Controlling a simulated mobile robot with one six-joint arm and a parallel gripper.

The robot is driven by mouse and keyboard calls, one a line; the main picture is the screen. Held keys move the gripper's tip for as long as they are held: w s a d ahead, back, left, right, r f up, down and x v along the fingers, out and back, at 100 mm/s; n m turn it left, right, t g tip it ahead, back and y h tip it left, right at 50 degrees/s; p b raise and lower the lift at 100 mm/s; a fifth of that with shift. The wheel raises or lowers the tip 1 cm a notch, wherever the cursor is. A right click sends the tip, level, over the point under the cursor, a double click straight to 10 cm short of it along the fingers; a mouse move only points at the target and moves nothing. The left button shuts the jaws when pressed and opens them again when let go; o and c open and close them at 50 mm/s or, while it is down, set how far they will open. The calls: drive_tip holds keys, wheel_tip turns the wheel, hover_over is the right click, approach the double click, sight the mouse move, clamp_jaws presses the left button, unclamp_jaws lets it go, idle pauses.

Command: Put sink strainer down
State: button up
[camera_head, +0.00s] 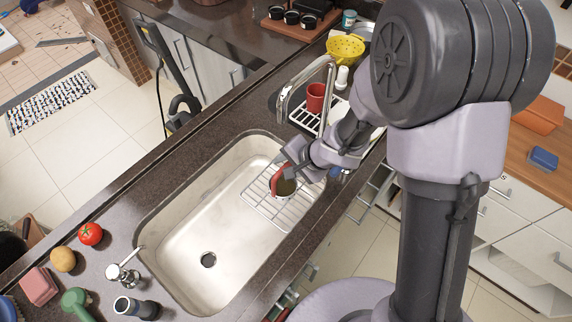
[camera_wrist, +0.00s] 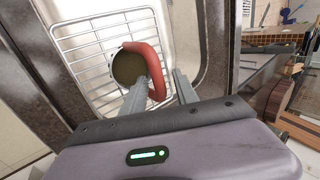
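The piece at my gripper, which I take to be the sink strainer (camera_head: 286,187), has a round dark olive face and a thick curved red handle. In the wrist view the strainer (camera_wrist: 128,68) appears over a wire rack. My gripper (camera_head: 293,170) reaches over the right end of the sink. In the wrist view its two grey fingers (camera_wrist: 160,90) lie on either side of the lower part of the red handle and appear closed on it. The sink (camera_head: 190,220) has an open dark drain hole (camera_head: 208,260). Whether the strainer touches the rack is unclear.
The wire rack (camera_head: 255,205) lies across the right part of the sink. A faucet (camera_head: 331,88), a red cup (camera_head: 316,98) and a yellow colander (camera_head: 345,49) stand behind it. A tomato (camera_head: 91,234) and soap dispenser (camera_head: 123,273) are at left. The sink's left part is clear.

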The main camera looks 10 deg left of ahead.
drive_tip(key=shift+r, duration=0.25)
drive_tip(key=s+d+r+t+h+p, duration=0.1)
drive_tip(key=d+r+t+h+p, duration=0.2)
drive_tip(key=d+r, duration=0.95)
drive_tip(key=s+d+r+t+h+p, duration=0.1)
drive_tip(key=d+r+h+p, duration=0.35)
drive_tip(key=d+r, duration=0.75)
drive_tip(key=s+a+r+y, duration=0.1)
drive_tip(key=s+a+r, duration=0.1)
drive_tip(key=s, duration=0.3)
drive_tip(key=s+a+r+n+g+y, duration=0.1)
drive_tip(key=s+a+r, duration=0.2)
drive_tip(key=s, duration=0.2)
drive_tip(key=s+a+r+y, duration=0.1)
drive_tip(key=s+a+r, duration=0.1)
drive_tip(key=s, duration=0.3)
drive_tip(key=shift+s+a+r+n+g+y+p, duration=0.2)
drive_tip(key=shift+a+r+n+g+y+p, duration=0.15)
drive_tip(key=shift+r, duration=0.2)
